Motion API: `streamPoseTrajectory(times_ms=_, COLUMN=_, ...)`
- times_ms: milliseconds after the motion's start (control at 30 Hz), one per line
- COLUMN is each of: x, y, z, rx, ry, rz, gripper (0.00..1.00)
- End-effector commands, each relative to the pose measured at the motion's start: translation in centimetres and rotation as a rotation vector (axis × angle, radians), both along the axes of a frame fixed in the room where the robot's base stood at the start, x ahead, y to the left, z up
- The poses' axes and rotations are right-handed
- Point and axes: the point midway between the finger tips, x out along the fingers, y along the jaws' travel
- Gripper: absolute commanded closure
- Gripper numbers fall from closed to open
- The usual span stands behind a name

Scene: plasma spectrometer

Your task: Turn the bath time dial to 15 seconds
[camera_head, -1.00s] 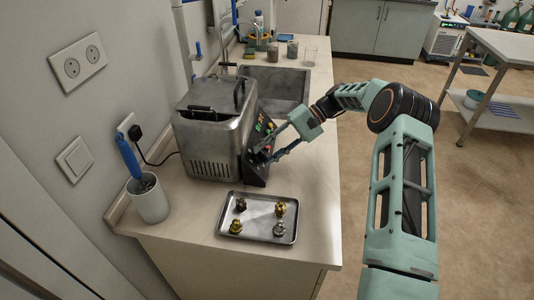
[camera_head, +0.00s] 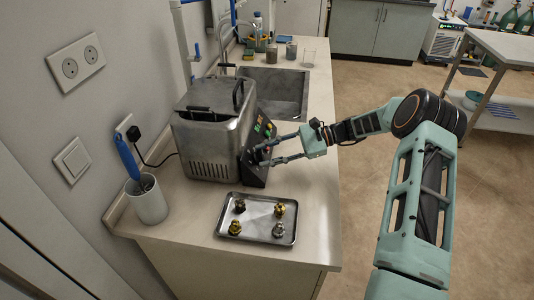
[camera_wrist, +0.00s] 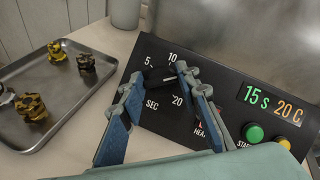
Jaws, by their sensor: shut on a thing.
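The metal ultrasonic-style bath (camera_head: 205,145) stands on the counter with its sloped black control panel (camera_head: 256,172) facing right. In the wrist view the black bath time dial (camera_wrist: 158,78) sits amid the marks 5, 10, 20 and SEC; the mark for 15 is hidden. The display (camera_wrist: 269,104) reads 15 s in green and 20 C in orange. My gripper (camera_head: 265,155) reaches the panel from the right. In the wrist view my gripper (camera_wrist: 156,82) has its two blue-padded fingers on either side of the dial, shut on it. The dial's pointer cannot be made out.
A green button (camera_wrist: 253,133) and a yellow button (camera_wrist: 284,143) sit below the display. A metal tray (camera_head: 222,228) with several small metal parts lies in front of the bath. A white cup (camera_head: 149,203) stands at left, and a sink (camera_head: 275,85) lies behind.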

Motion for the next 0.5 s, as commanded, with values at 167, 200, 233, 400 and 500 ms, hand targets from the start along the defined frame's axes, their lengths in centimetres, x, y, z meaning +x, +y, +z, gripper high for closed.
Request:
streamPoseTrajectory(times_ms=167, x=0.0, y=-0.06, z=0.03, rx=0.011, ry=0.055, rz=-0.046, gripper=0.94)
streamPoseTrajectory(times_ms=200, x=0.0, y=-0.06, z=0.03, rx=0.012, ry=0.064, rz=-0.053, gripper=0.94)
streamPoseTrajectory(times_ms=233, x=0.0, y=-0.06, z=0.03, rx=0.013, ry=0.069, rz=-0.057, gripper=0.94)
streamPoseTrajectory(times_ms=400, x=-0.02, y=-0.06, z=-0.03, rx=0.017, ry=0.088, rz=-0.071, gripper=0.94)
streamPoseTrajectory(times_ms=500, x=-0.02, y=-0.07, z=-0.04, rx=0.017, ry=0.091, rz=-0.075, gripper=0.94)
